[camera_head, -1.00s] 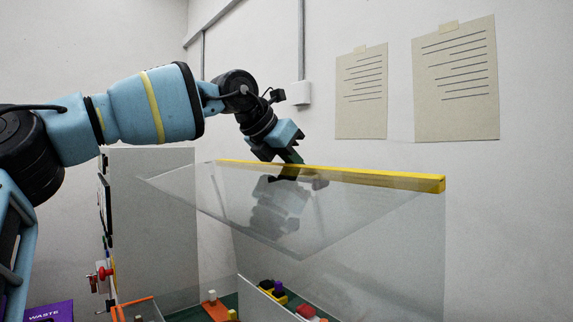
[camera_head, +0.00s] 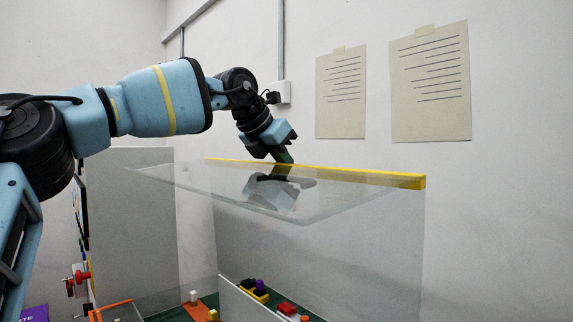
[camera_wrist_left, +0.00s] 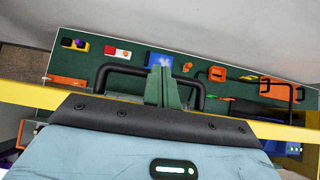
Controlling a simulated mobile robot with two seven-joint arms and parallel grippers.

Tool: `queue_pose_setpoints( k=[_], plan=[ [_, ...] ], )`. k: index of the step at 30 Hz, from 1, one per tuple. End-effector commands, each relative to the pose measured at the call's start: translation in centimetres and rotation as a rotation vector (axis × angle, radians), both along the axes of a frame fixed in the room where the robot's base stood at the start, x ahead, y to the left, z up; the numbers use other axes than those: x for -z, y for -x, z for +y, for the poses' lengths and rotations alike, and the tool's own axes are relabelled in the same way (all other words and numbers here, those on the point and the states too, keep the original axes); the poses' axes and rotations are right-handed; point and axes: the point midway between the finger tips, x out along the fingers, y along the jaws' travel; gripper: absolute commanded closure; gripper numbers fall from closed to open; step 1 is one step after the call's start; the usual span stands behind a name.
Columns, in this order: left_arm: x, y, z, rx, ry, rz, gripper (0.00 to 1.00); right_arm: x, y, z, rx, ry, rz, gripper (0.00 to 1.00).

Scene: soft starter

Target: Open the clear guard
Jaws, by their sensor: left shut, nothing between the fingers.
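The clear guard (camera_head: 320,202) is a transparent panel, raised and close to level, with a yellow bar (camera_head: 400,180) along one long edge. The yellow bar also shows in the left wrist view (camera_wrist_left: 30,93). My left gripper (camera_head: 285,160) points down at the middle of the yellow bar. In the left wrist view its dark green fingers (camera_wrist_left: 163,88) are together and empty, in front of a black arched handle (camera_wrist_left: 108,72). I cannot tell whether the fingers touch the handle or the bar. My right gripper is not in view.
Below the guard is a green work surface (camera_wrist_left: 228,52) with several coloured parts, including a blue block (camera_wrist_left: 170,62) and an orange part (camera_wrist_left: 215,73). A red knob (camera_head: 80,277) is at the left. A white wall with two paper sheets (camera_head: 430,85) stands behind.

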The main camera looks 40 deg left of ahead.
Motion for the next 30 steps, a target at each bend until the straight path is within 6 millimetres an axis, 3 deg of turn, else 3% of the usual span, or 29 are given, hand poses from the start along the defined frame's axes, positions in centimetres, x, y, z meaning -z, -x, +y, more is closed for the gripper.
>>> queue_pose_setpoints(
  k=[5, 18, 30],
  plan=[
    [-0.6, 0.7, 0.1, 0.0, 0.0, 0.002, 1.0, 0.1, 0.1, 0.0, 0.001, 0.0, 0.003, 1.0],
    [-5.2, 4.9, 0.4, 0.0, 0.0, -0.001, 1.0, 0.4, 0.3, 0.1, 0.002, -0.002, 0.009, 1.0],
    [-5.7, 5.4, 0.4, 0.0, 0.0, 0.0, 1.0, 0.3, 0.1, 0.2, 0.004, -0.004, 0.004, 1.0]
  ],
)
